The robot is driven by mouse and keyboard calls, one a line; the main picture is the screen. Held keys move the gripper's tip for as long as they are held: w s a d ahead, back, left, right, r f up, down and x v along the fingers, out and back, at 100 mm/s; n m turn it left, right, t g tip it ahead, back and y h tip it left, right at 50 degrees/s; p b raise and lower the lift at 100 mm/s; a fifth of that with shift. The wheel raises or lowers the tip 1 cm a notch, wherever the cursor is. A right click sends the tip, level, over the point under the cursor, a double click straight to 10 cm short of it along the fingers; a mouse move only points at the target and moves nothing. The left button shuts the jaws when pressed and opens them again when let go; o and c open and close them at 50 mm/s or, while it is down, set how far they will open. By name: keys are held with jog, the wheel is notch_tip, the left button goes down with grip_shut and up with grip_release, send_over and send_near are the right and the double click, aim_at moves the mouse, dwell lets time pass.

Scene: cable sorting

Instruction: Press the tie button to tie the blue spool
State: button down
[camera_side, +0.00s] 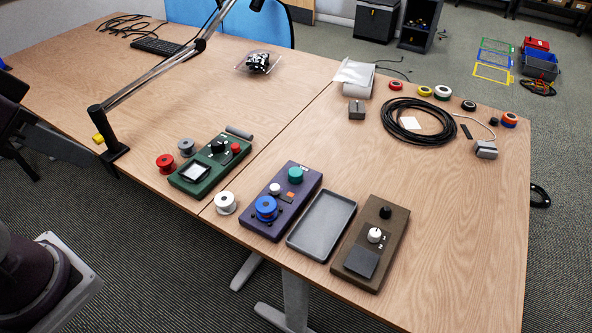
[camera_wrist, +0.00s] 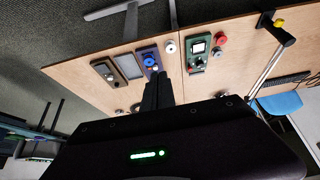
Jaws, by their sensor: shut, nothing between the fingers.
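The blue spool (camera_side: 265,209) sits at the near end of a purple box (camera_side: 252,225) on the table. The box also carries a large teal button (camera_side: 295,174) at its far end, a white knob (camera_side: 274,188) and a small orange patch (camera_side: 291,195). Small white lettering near the teal button is too small to read. In the wrist view the blue spool (camera_wrist: 149,61) shows just beyond my gripper (camera_wrist: 159,76). Its dark fingers are together, empty, and seem well above the table. My gripper does not show in the side view.
A grey tray (camera_side: 320,251) and a brown box (camera_side: 348,273) with knobs stand right of the purple box. A white spool (camera_side: 225,203) and a green box (camera_side: 193,187) stand left. A lamp base (camera_side: 115,151) is further left. The table's right front is clear.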

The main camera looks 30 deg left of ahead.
dwell(0.4)
jog(key=n+t+h, duration=0.3)
jog(key=n, duration=0.2)
send_over(293, 173)
notch_tip(293, 173, down, 24)
jog(key=shift+r, duration=0.15)
jog(key=shift+f, duration=4.4)
